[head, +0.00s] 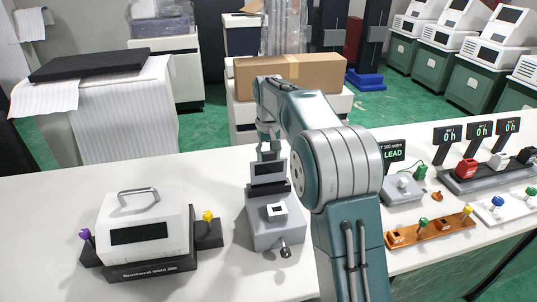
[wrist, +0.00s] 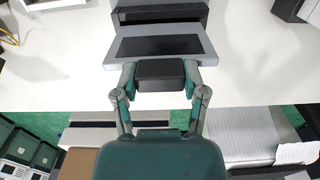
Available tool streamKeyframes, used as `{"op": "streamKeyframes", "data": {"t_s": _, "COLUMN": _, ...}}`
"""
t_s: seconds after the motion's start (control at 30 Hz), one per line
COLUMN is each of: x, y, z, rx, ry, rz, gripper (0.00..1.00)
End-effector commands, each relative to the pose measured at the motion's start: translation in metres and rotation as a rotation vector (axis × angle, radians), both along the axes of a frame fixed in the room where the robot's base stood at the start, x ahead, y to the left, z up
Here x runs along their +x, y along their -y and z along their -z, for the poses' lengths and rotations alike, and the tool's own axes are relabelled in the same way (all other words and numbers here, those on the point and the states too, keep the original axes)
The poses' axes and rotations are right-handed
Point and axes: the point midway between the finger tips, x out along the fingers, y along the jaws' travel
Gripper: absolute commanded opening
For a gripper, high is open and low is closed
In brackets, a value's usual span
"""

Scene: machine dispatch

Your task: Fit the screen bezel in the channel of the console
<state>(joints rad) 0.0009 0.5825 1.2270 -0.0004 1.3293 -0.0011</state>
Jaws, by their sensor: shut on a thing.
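The screen bezel is a light grey plate with a dark window (head: 268,168), upright in the head view. It also shows in the wrist view (wrist: 160,46), with a dark block on its near edge. My gripper (head: 268,146) is shut on that block, its two fingers on either side of it in the wrist view (wrist: 160,75). The console (head: 284,238) is a grey unit with a small white-framed display and a front knob. Its black channel (head: 268,190) lies directly below the bezel. I cannot tell whether the bezel's lower edge is inside the channel or just above it.
A white machine with a handle (head: 144,222) stands left of the console. Right of my arm are a small "LEAD" display (head: 393,151), an orange rack (head: 430,229) and black counter displays (head: 478,132). A cardboard box (head: 315,72) is behind the table.

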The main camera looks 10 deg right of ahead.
Motion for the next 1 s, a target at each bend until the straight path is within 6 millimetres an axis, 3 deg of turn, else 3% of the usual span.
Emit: {"op": "streamKeyframes", "data": {"t_s": 1.0, "x": 0.0, "y": 0.0, "z": 0.014, "rx": 0.0, "ry": -0.001, "rz": 0.0, "gripper": 0.0}}
